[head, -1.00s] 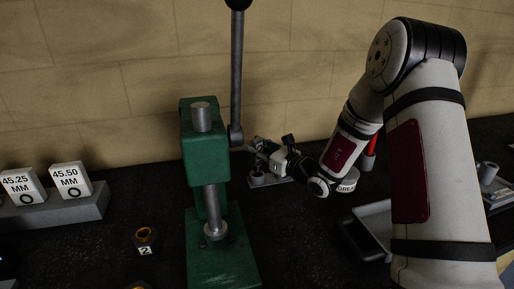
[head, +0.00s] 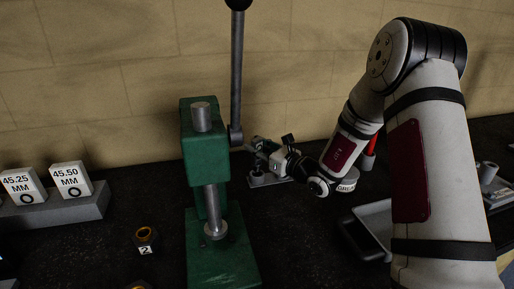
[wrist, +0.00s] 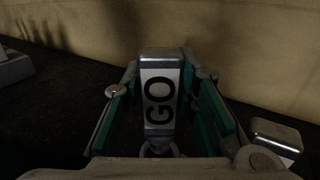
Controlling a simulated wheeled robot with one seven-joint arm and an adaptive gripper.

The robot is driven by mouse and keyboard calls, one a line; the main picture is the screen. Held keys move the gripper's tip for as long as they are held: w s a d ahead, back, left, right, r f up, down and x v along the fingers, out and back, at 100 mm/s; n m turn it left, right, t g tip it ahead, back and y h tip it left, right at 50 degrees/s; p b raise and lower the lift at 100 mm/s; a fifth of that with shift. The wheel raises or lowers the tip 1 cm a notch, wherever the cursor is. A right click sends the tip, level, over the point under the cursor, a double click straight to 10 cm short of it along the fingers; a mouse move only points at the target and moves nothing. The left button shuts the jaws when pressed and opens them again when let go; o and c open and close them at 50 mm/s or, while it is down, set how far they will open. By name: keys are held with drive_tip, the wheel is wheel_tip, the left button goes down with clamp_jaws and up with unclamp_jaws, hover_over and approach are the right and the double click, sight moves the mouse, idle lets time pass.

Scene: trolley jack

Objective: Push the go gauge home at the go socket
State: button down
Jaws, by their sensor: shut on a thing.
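The go gauge (wrist: 160,100) is a grey block with a white face lettered GO, between the green-padded fingers of my gripper (wrist: 162,78) in the wrist view. My gripper is shut on it. A round metal part shows just under the gauge's lower end; I cannot tell whether it is the gauge's own pin or the socket. In the head view my gripper (head: 264,155) is low over a small metal plate (head: 268,181) behind the green press. A short round post (head: 257,174) stands at the plate's left. The go socket and the gauge's depth in it cannot be made out.
The green press (head: 203,145) with its tall lever (head: 236,80) stands left of my gripper. Marked blocks (head: 70,180) sit on a grey stand at left. A grey tray (head: 372,228) lies to the right. The wall is close behind.

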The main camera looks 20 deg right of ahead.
drive_tip(key=shift+f+b, duration=0.85)
drive_tip(key=shift+f, duration=0.9)
drive_tip(key=c, duration=1.2)
unclamp_jaws()
drive_tip(key=v, duration=1.2)
